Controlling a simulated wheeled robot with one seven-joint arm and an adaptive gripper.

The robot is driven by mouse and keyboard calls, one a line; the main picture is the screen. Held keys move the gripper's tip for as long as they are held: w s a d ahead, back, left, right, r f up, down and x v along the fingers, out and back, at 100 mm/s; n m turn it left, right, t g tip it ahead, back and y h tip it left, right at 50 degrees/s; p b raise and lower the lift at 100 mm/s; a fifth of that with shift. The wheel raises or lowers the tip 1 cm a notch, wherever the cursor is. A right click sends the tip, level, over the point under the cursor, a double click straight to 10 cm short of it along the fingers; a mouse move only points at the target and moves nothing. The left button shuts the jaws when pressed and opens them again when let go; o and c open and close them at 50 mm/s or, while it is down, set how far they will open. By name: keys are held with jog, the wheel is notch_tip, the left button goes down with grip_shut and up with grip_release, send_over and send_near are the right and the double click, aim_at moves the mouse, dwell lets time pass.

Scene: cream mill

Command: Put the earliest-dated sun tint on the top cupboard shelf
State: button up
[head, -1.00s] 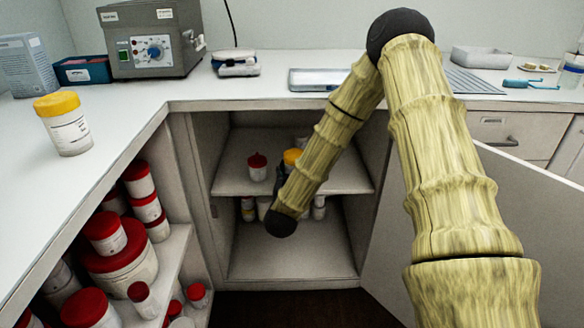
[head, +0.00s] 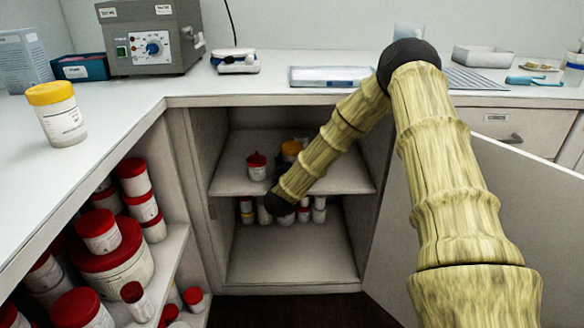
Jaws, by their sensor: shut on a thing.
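My arm reaches down into the open corner cupboard, and its dark wrist joint is in front of the top shelf's edge. Several small jars (head: 246,209) stand on the lower level. Another yellow-lidded jar (head: 57,114) stands on the left counter. No label dates are readable.
Open shelving on the left holds several red-lidded jars (head: 117,257). The cupboard door (head: 480,250) stands open on the right. The front left of the top shelf is bare.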

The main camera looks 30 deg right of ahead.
jog(key=shift+f, duration=0.5)
jog(key=shift+r, duration=0.2)
jog(key=shift+f, duration=0.15)
jog(key=o, duration=1.2)
